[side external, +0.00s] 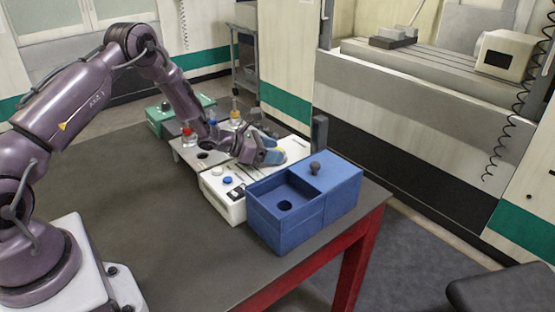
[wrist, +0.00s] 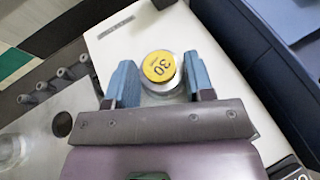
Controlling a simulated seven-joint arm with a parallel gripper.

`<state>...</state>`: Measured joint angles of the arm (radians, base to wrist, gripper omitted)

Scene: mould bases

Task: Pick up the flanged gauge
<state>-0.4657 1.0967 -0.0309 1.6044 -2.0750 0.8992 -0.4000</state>
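A round metal gauge (wrist: 161,68) with a yellow top marked 30 stands between my fingers in the wrist view, over a white surface. Its lower body is partly hidden and I cannot make out a flange. My gripper (wrist: 160,80) has its blue fingers apart, one on each side of the gauge, with a narrow gap showing. In the side view my gripper (side external: 268,148) is low over the white box and its fingers largely hide the gauge.
A blue box (side external: 262,222) with a recess, a hole and a knobbed lid stands right beside the white box (side external: 220,205). A grey plate (side external: 184,155) with a red-topped piece (side external: 188,136) and a green box (side external: 158,117) lie behind. The table's near left is clear.

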